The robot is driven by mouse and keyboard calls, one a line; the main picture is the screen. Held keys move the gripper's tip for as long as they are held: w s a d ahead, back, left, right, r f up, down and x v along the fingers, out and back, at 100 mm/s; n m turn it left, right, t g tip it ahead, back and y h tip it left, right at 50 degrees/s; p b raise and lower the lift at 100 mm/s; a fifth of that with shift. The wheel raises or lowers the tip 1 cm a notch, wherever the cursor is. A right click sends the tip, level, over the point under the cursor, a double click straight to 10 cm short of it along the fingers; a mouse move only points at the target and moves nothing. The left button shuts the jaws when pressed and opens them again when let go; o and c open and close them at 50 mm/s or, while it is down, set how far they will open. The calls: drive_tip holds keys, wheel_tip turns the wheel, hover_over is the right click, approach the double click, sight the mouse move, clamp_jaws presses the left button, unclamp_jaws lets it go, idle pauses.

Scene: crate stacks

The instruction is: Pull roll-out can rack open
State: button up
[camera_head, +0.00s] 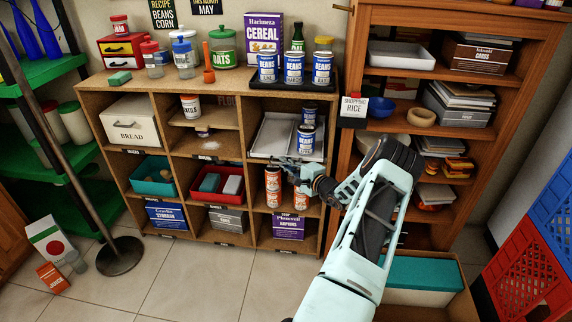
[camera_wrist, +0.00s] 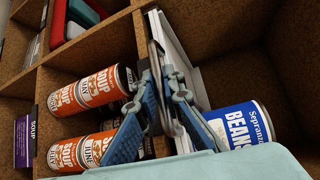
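The roll-out can rack (camera_head: 272,134) is a pale tray in the upper right cubby of the wooden shelf. It appears to sit largely inside the cubby, with blue-labelled bean cans (camera_head: 307,136) at its right. In the wrist view its white front edge (camera_wrist: 182,47) runs down the middle, with a bean can (camera_wrist: 238,124) to the right. My gripper (camera_head: 300,167) is at the rack's front edge. In the wrist view its two blue fingers (camera_wrist: 160,72) converge at that edge, close to a thin grey strip. Whether they are clamped on it I cannot tell.
Orange soup cans (camera_head: 272,188) stand in the cubby below, close to my fingers; they also show in the wrist view (camera_wrist: 88,88). A red bin (camera_head: 217,197) is left of them. More bean cans (camera_head: 294,68) stand on the shelf top. Open floor lies in front.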

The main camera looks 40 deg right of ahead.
drive_tip(key=shift+s, duration=0.1)
clamp_jaws()
drive_tip(key=s+a+p, duration=0.7)
drive_tip(key=s+a, duration=0.8)
drive_tip(key=a, duration=0.3)
drive_tip(key=shift+a, duration=0.35)
drive_tip(key=shift+w, duration=0.1)
drive_tip(key=o, duration=0.7)
unclamp_jaws()
drive_tip(key=s+a+r, duration=0.1)
drive_tip(key=s, duration=1.1)
drive_tip(key=shift+r, duration=0.4)
drive_tip(key=shift+w+a, duration=0.1)
